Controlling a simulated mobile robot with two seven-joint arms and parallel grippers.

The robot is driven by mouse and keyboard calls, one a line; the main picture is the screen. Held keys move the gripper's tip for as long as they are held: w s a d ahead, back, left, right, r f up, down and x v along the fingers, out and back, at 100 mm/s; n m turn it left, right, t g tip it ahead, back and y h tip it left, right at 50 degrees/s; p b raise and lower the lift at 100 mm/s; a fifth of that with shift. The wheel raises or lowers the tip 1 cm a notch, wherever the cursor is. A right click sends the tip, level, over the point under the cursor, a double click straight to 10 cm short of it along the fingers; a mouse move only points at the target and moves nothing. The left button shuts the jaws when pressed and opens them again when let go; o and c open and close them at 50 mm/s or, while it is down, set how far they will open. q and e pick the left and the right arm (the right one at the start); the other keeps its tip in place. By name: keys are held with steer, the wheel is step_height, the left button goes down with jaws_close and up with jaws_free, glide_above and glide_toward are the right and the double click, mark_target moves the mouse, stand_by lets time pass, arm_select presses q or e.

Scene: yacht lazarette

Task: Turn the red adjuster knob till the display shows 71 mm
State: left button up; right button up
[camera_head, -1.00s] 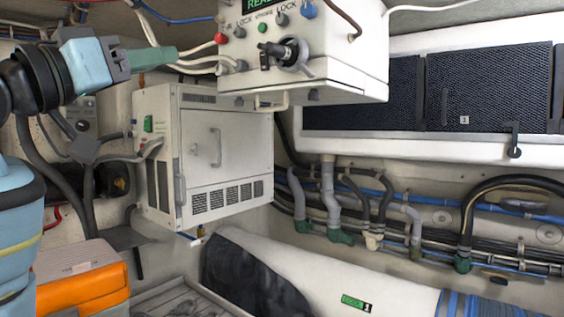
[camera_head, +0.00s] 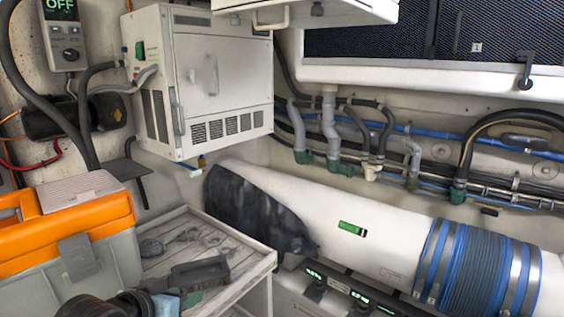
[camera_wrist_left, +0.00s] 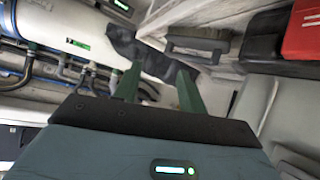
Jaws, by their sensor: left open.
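No red adjuster knob can be made out in the head view. A low white panel with small green-lit displays (camera_head: 316,275) and dark knobs under them shows at the bottom centre; the digits are too small to read. My left gripper (camera_head: 190,298) is at the bottom left, partly cut off by the frame edge, beside the crate-like table. In the left wrist view its two green fingers (camera_wrist_left: 157,85) are apart with nothing held between them. The right gripper is not in view.
An orange and grey toolbox (camera_head: 65,232) stands at the left. A slatted grey table (camera_head: 245,245) carries a dark handled tool (camera_head: 200,272). A white cylinder (camera_head: 390,235) with blue hose runs behind. A wall display (camera_head: 60,10) reads OFF.

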arm_select(q)
steer(key=s+a+f+g+y, duration=0.15)
steer(key=s+f+g, duration=0.25)
steer(key=s+f, duration=1)
steer(key=s+a+f+g+y, duration=0.1)
steer(key=s+f+g, duration=0.1)
steer(key=s+f, duration=0.5)
steer(key=s+a+f+g+y, duration=0.1)
steer(key=s+f+g, duration=0.15)
steer(key=s, duration=0.95)
steer(key=w+d+f+t+h, duration=0.1)
steer(key=w+d+f+t, duration=0.1)
steer(key=w+f+t, duration=0.4)
steer(key=shift+d+f+t+h, duration=0.3)
steer(key=shift+f+t, duration=0.25)
steer(key=shift+f, duration=1.45)
steer(key=shift+c, duration=0.2)
